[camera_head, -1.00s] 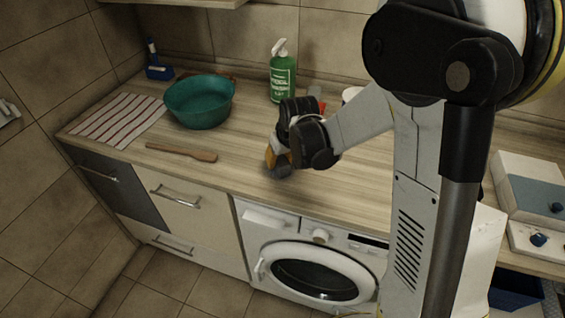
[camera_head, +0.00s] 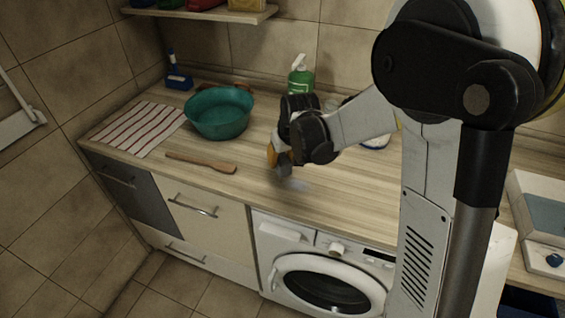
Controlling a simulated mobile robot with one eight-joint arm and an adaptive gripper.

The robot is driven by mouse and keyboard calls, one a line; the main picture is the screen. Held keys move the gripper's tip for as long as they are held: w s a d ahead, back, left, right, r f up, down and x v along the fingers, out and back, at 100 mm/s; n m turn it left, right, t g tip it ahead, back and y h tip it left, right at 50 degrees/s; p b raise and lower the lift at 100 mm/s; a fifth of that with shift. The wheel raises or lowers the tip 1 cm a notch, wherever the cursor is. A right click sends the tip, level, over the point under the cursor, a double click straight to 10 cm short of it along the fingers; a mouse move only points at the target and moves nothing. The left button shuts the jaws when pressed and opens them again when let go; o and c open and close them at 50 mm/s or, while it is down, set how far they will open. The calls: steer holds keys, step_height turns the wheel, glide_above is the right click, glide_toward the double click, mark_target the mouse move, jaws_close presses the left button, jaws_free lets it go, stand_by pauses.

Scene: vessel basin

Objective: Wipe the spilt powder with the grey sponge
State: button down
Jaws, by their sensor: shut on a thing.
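My gripper (camera_head: 280,160) is over the wooden worktop, left of my forearm, above the washing machine. It is shut on the grey sponge (camera_head: 285,170), a small dark block mostly hidden by the fingers. The sponge is at or just above the worktop; I cannot tell whether it touches. A faint pale patch that looks like the spilt powder (camera_head: 298,185) lies on the wood just right of and in front of the sponge.
A wooden spatula (camera_head: 202,163), teal basin (camera_head: 219,113) and striped cloth (camera_head: 138,129) lie to the left on the worktop (camera_head: 245,190). A green bottle (camera_head: 301,80) stands behind my gripper. A blue-handled brush (camera_head: 178,78) is in the back corner.

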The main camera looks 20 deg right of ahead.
steer(key=shift+r+p, duration=1.15)
steer(key=shift+r, duration=0.8)
